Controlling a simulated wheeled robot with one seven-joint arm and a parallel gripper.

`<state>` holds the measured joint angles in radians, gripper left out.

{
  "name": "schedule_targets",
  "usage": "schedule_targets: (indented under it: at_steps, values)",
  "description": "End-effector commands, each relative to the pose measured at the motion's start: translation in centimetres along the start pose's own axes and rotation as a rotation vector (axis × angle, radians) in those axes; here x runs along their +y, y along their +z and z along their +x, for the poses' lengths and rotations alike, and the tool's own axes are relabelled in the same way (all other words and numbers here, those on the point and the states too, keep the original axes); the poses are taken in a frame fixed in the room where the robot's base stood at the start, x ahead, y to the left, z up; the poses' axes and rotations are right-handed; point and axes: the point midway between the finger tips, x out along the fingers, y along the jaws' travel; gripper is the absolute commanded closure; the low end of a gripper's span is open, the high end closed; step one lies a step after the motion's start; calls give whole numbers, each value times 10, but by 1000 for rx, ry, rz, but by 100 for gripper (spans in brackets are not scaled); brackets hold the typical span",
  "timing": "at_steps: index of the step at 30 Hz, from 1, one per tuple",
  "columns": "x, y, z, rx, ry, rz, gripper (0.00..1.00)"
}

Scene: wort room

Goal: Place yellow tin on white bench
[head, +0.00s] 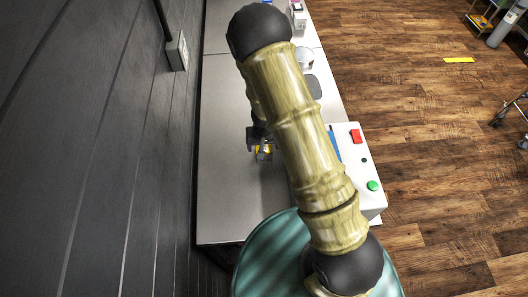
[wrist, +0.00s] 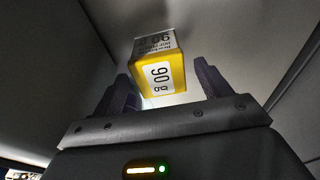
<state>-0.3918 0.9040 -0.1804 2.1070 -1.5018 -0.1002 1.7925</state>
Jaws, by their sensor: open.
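The yellow tin (wrist: 157,75) has a white label reading 90 g. In the wrist view it stands between the two fingers of my gripper (wrist: 162,85), with a gap showing on the right side. In the head view a small part of the yellow tin (head: 264,150) shows at my gripper (head: 260,150), over the white bench (head: 225,190). My gripper is open around the tin. I cannot tell whether the tin touches the left finger. My arm hides part of the bench.
A white control box (head: 366,188) with a red and a green button sits at the bench's right edge. A round white container (head: 304,57) and a grey oval item (head: 314,86) lie farther back. A dark wall (head: 100,150) runs along the left. The bench's left front is clear.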

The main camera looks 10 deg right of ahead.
Motion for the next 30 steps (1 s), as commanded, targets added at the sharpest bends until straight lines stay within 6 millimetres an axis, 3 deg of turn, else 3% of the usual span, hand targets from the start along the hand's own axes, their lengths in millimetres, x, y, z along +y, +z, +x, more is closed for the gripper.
schedule_targets:
  at_steps: [1,7,25,30]
  values:
    - [0,1,13,-1,1,-2,24]
    - [0,1,34,-1,1,-1,24]
    - [0,0,34,-1,1,1,24]
    - [0,0,34,-1,1,1,55]
